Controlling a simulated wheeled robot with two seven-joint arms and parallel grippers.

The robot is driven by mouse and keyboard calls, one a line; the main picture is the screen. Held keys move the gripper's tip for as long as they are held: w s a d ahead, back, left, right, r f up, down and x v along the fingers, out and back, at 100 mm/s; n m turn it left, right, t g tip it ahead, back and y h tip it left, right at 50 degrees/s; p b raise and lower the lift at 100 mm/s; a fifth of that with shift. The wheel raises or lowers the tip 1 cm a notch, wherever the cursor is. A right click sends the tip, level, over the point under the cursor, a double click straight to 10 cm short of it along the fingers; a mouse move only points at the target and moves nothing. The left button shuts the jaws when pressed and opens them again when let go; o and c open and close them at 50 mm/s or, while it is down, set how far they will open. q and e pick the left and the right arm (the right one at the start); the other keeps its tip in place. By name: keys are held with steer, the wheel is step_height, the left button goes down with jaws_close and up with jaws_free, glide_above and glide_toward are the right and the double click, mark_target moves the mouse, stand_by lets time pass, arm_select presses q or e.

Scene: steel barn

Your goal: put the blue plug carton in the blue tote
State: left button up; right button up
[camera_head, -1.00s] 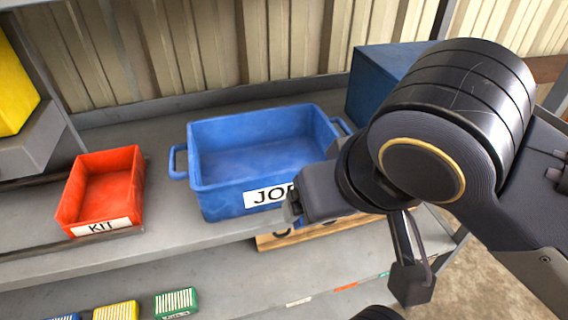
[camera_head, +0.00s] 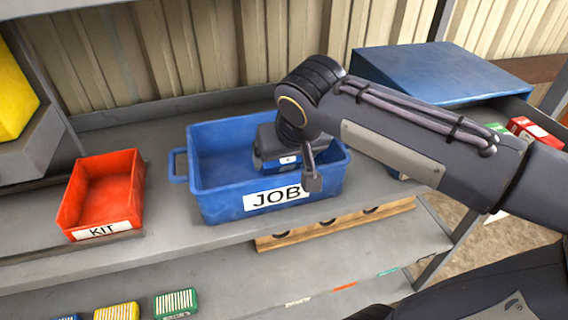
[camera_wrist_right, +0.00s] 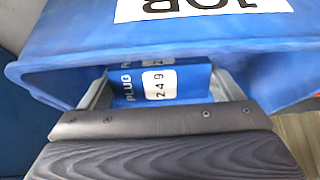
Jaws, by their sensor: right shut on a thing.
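The blue tote (camera_head: 215,199) with a white JOB label stands on the shelf in the middle of the head view; its labelled wall also shows in the right wrist view (camera_wrist_right: 260,30). My right gripper (camera_head: 270,162) reaches into the tote's opening at its right half. It is shut on the blue plug carton (camera_wrist_right: 185,82), which shows PLUG and 249 between the two fingers. In the head view, a bit of the carton (camera_head: 276,164) shows under the gripper, inside the tote's outline. Whether it touches the tote floor cannot be told. My left gripper is out of view.
A red KIT bin (camera_head: 103,195) stands left of the tote. A large blue box (camera_head: 430,72) is behind at right. A wooden rack (camera_head: 335,224) sits below the tote, and small cartons (camera_head: 176,303) lie on the lower shelf.

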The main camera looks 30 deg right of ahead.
mark_target(284, 164)
steer(key=x, duration=0.3)
steer(key=g+p, duration=0.2)
steer(key=r+g+y+p, duration=0.1)
steer(key=g+p, duration=0.1)
steer(key=shift+w+g+p, duration=0.1)
steer(key=shift+g+p, duration=0.5)
steer(key=shift+g, duration=0.2)
steer(key=shift+f, duration=1)
steer(key=shift+f+b, duration=0.1)
steer(key=shift+b, duration=0.25)
steer(key=o, duration=0.8)
step_height(284, 164, up, 8)
steer(key=shift+f+p, duration=0.15)
steer(key=shift+p, duration=0.2)
